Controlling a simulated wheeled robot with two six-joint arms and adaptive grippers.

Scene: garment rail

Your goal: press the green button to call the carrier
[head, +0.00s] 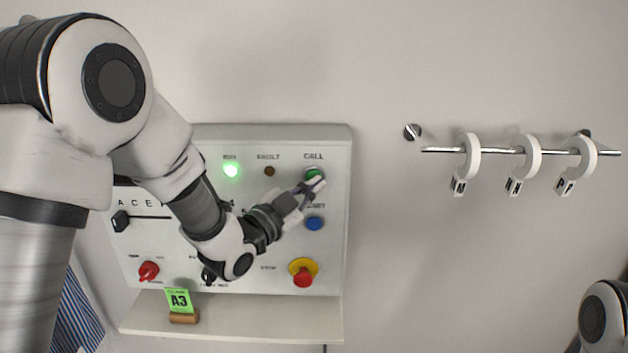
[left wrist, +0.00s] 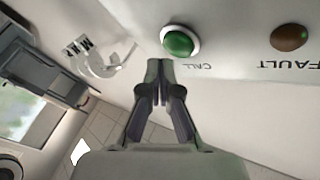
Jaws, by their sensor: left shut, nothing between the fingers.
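The green button (head: 312,174) sits under the word CALL at the upper right of the control panel (head: 330,145). It also shows in the left wrist view, a green dome in a pale ring (left wrist: 180,42). My left gripper (head: 316,185) is shut and empty, its tips at the lower edge of the button in the head view and covering part of it. In the left wrist view the fingertips (left wrist: 160,70) lie just below the button, with a small gap showing. Whether they touch it I cannot tell. My right gripper is out of view.
A blue button (head: 314,223) and a red stop knob on yellow (head: 303,273) sit below. A green RUN lamp (head: 231,170) is lit; the FAULT lamp (head: 269,171) is dark. A rail (head: 500,151) with white rings stands right. A green A3 card (head: 179,299) stands on the ledge.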

